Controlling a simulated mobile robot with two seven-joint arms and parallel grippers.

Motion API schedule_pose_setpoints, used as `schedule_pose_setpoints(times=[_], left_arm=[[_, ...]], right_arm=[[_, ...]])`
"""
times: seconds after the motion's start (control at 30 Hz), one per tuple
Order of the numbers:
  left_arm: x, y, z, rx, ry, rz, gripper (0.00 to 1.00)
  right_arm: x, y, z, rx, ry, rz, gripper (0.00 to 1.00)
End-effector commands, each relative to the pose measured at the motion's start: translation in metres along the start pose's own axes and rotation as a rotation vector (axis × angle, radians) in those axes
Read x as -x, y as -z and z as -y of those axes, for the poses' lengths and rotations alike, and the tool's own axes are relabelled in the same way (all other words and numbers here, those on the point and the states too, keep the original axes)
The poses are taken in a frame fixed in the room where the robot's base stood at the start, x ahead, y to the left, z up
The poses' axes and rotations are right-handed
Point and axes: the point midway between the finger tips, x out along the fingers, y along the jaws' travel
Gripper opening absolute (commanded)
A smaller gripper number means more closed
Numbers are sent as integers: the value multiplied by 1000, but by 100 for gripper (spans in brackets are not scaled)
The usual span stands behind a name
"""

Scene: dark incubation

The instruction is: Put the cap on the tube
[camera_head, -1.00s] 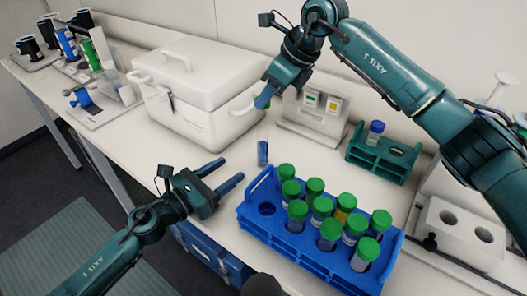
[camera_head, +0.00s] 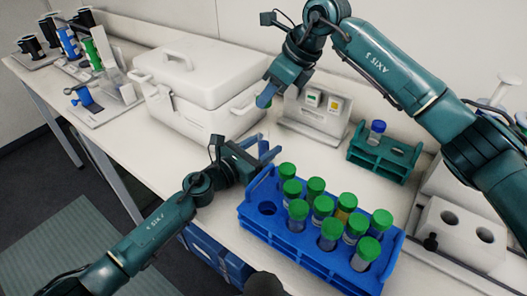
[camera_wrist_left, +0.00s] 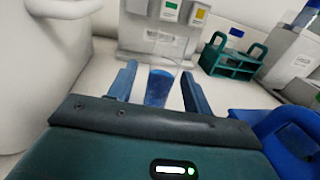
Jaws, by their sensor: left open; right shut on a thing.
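The tube is a clear, open-topped tube with blue liquid in its lower part. In the left wrist view the tube (camera_wrist_left: 159,86) stands upright between the two blue fingers of my left gripper (camera_wrist_left: 158,88). In the head view my left gripper (camera_head: 268,150) is open low over the bench, left of the blue rack, its fingers largely hiding the tube. My right gripper (camera_head: 266,96) is higher up, beside the white box, with its blue fingers pointing down and closed. The thing it holds is too small or hidden to make out. I see no loose cap.
A blue rack (camera_head: 262,226) with several green-capped tubes stands right of my left gripper. A white lidded box (camera_head: 200,85) is at its left. Behind are a dispenser stand (camera_head: 313,112) and a teal rack (camera_head: 381,160) with a blue-capped tube (camera_head: 376,132).

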Motion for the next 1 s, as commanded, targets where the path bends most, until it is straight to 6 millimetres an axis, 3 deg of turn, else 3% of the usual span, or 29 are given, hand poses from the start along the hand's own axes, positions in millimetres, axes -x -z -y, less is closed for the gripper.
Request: schedule_pose_setpoints(times=[0.27, 0.87, 1.0], left_arm=[[-1, 0, 0, 0, 0, 0, 50], [0, 0, 0, 0, 0, 0, 1], [0, 0, 0, 0, 0, -1, 0]], right_arm=[[0, 0, 0, 0, 0, 0, 9], [0, 0, 0, 0, 0, 0, 9], [0, 0, 0, 0, 0, 0, 9]])
